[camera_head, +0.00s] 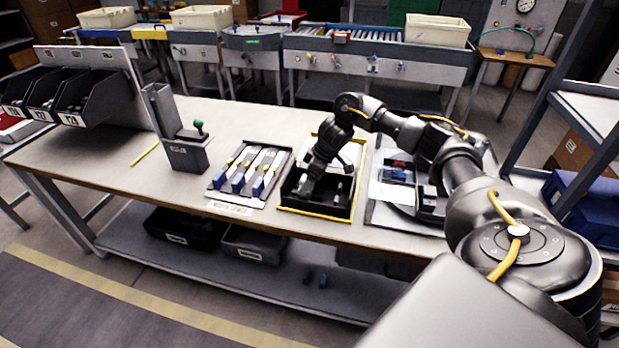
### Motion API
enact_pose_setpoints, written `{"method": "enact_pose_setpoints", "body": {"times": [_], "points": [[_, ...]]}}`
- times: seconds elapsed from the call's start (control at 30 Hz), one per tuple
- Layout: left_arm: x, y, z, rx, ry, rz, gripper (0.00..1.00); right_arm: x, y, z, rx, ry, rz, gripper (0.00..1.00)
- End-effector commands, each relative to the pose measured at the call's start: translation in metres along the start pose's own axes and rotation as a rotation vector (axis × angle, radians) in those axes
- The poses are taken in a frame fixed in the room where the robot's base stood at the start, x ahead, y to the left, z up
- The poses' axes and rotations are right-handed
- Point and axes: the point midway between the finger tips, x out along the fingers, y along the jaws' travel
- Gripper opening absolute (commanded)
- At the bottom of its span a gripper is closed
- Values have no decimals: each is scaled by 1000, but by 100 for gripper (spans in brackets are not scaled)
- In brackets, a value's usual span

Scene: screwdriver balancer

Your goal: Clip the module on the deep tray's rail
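The deep tray (316,211) is a black open box inside a yellow outline on the workbench, at the middle of the view. My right gripper (304,186) reaches down into its left part from above. The fingertips are small and dark against the black tray, so I cannot tell whether they are open or shut, or whether they hold anything. A small pale piece (339,188) shows inside the tray, right of the gripper. I cannot make out the rail or identify the module for certain. My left gripper is out of view.
Left of the tray, several blue-handled tools lie on a grey holder (233,204). A grey stand with a green knob (186,154) is further left. Right of the tray, a board (382,214) carries red and blue parts, partly behind my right arm. The bench's left front (90,165) is clear.

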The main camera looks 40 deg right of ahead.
Motion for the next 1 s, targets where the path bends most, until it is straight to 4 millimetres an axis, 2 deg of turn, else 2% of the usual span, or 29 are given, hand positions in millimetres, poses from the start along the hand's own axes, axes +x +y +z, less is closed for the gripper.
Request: {"method": "enact_pose_setpoints", "body": {"times": [0.77, 0.8, 0.93, 1.0], "points": [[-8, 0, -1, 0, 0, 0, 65, 7, -5, 6, -3, -15, -12, 50], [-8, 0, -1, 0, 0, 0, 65, 7, -5, 6, -3, -15, -13, 82], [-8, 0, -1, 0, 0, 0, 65, 6, -4, 5, -2, -12, -10, 99], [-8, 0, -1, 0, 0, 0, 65, 5, -3, 4, -1, -10, -8, 100]]}}
